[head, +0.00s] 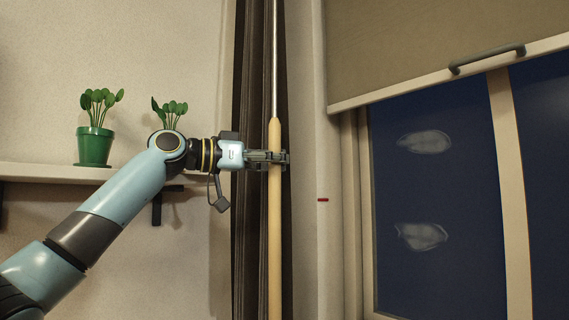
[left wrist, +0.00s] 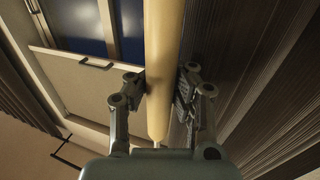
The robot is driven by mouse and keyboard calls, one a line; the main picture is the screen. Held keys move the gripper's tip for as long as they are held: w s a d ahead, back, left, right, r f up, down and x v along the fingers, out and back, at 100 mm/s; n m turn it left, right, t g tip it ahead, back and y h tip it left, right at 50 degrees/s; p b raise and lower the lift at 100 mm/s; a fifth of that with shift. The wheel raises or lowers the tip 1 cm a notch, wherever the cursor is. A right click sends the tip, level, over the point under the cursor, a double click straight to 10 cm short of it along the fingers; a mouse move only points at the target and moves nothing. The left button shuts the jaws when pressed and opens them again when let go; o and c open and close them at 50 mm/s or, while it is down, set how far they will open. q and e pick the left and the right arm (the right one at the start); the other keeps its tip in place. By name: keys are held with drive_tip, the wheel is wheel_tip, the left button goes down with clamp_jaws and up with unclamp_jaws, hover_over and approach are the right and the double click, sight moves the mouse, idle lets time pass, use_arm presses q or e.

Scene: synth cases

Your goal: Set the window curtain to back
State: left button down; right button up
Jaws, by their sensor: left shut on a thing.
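The dark curtain (head: 246,90) hangs gathered in a narrow bunch left of the window. A wand with a pale wooden handle (head: 274,240) and a thin metal rod (head: 274,60) hangs upright in front of it. My left gripper (head: 276,160) is shut around the upper part of the wooden handle. In the left wrist view the handle (left wrist: 162,60) runs between the two fingers (left wrist: 162,92), with the curtain's folds (left wrist: 240,80) to the right. My right gripper is in neither view.
A shelf (head: 50,172) with a potted plant (head: 94,146) and a second plant (head: 170,112) lies behind my left arm. A roller blind (head: 420,50) with a grey handle (head: 487,58) covers the window's top. A small red mark (head: 323,200) is on the wall beside the window.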

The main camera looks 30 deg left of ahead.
sight(276, 121)
use_arm(q)
drive_tip(key=shift+f, duration=0.35)
drive_tip(key=c, duration=1.9)
unclamp_jaws()
drive_tip(key=o, duration=0.5)
drive_tip(key=shift+s+a+r, duration=0.2)
drive_tip(key=shift+s+a, duration=0.25)
drive_tip(key=shift+o, duration=1.1)
drive_tip(key=shift+s, duration=0.1)
drive_tip(key=shift+o, duration=0.4)
drive_tip(key=shift+w+d+r, duration=0.1)
drive_tip(key=shift+w+d, duration=0.15)
drive_tip(key=shift+w, duration=0.05)
wheel_tip(276, 121, up, 10)
drive_tip(key=shift+f, duration=0.1)
